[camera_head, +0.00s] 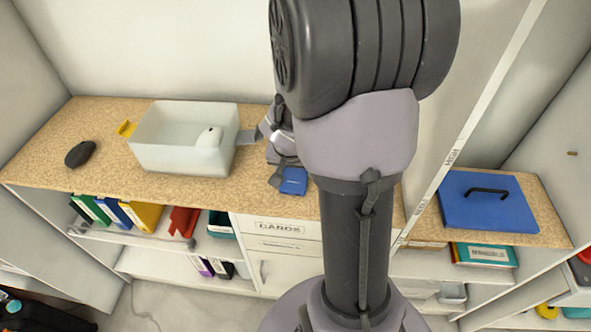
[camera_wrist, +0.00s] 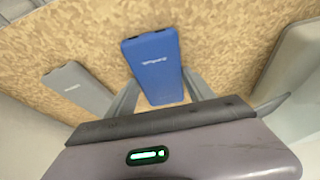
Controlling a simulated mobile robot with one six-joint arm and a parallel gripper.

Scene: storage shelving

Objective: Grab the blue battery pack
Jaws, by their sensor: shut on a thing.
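The blue battery pack (camera_wrist: 155,65) is a flat slab with pale lettering on its face. In the wrist view it sits between the two fingers of my gripper (camera_wrist: 160,92), which is shut on it. In the head view the blue battery pack (camera_head: 294,182) is at the front part of the wood-patterned counter, below my gripper (camera_head: 286,175). My arm hides much of the gripper there. I cannot tell whether the pack is clear of the counter. A similar grey pack (camera_wrist: 78,90) lies to the left in the wrist view, apart from the fingers.
A translucent bin (camera_head: 180,158) with a white object (camera_head: 209,137) inside stands left on the counter (camera_head: 110,170). A black mouse (camera_head: 80,153) and a yellow item (camera_head: 126,128) lie beside it.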

